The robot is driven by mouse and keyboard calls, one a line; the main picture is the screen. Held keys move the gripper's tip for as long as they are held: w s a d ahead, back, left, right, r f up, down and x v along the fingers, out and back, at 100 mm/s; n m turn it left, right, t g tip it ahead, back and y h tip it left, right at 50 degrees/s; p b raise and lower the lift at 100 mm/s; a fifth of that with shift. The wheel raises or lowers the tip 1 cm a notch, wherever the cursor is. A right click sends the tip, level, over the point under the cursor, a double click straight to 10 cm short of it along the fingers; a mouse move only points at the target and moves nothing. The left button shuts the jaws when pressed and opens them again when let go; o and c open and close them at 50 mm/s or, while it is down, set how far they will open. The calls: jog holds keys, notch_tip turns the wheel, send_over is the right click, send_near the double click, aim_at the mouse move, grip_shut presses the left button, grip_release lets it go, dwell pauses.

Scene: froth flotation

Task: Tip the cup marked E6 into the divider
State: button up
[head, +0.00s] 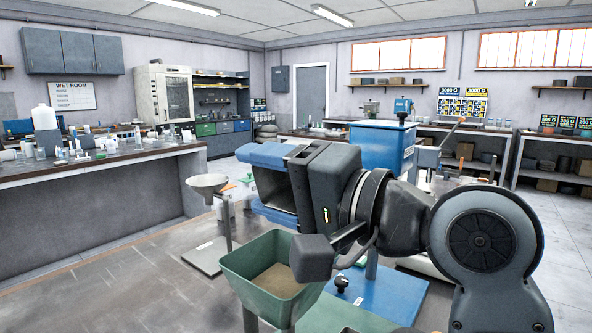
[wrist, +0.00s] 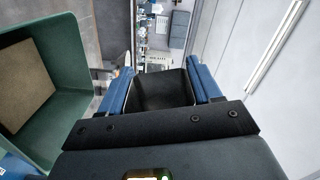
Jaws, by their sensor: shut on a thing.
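My gripper (head: 262,186) is shut on a dark cup (wrist: 163,90), held between its blue fingers. In the head view the fingers lie one above the other, and the cup (head: 280,190) is mostly hidden between them. The wrist view is turned sideways, so the cup is rolled onto its side. No E6 mark shows. The divider's green hopper (head: 241,283) stands below the gripper, with a tan layer inside. The hopper also shows at the left of the wrist view (wrist: 78,60). The cup is above the hopper and apart from it.
A funnel on a stand (head: 208,183) stands to the left of the hopper. A blue box-shaped unit (head: 382,148) rises behind my arm. A long bench (head: 95,165) with bottles and glassware runs along the left. The floor between is clear.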

jog(key=shift+r, duration=0.15)
jog(key=shift+r+p, duration=1.65)
jog(key=shift+p, duration=0.45)
jog(key=shift+d+f, duration=0.1)
